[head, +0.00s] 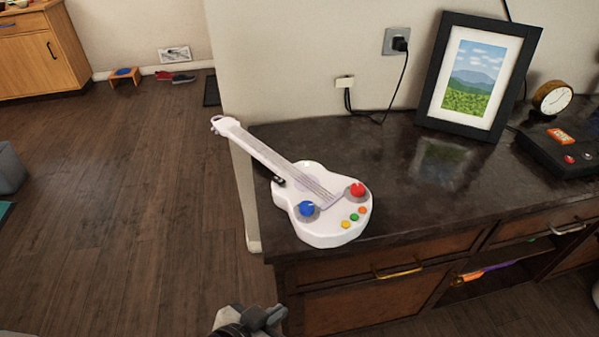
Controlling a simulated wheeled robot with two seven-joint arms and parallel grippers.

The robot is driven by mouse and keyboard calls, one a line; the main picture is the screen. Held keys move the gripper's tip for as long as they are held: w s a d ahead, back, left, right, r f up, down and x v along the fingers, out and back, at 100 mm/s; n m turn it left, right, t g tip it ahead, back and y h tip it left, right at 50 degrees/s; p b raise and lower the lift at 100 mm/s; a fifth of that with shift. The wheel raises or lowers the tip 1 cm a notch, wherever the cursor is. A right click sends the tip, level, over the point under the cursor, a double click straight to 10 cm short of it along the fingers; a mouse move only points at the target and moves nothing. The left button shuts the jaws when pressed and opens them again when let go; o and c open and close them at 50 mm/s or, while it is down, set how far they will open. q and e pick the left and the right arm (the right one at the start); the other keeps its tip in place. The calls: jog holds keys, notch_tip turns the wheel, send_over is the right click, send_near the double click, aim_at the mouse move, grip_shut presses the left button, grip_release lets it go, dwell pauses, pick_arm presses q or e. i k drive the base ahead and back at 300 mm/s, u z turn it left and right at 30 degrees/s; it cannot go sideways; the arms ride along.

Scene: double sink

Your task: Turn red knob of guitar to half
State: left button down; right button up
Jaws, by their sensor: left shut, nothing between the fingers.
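A white toy guitar (327,229) lies on the dark countertop near its left front corner, its neck pointing to the back left past the counter's left edge. The red knob (357,189) sits on a grey base on the right of the guitar's body. A blue knob (307,209) sits on the left of the body, with several small coloured buttons near the front edge. My left gripper (262,316) shows at the bottom edge of the picture, shut and empty, below and in front of the guitar and apart from it. My right gripper is out of view.
The dark counter (420,195) has free room right of the guitar. A framed picture (478,75) leans on the wall behind, and a black device (565,145) stands at the right. Drawers with handles (398,272) are below. Open wooden floor (110,210) lies left.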

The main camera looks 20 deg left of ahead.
aim_at(358, 189)
jog(key=z, duration=1.65)
jog(key=i, duration=0.85)
jog(key=u, duration=3.75)
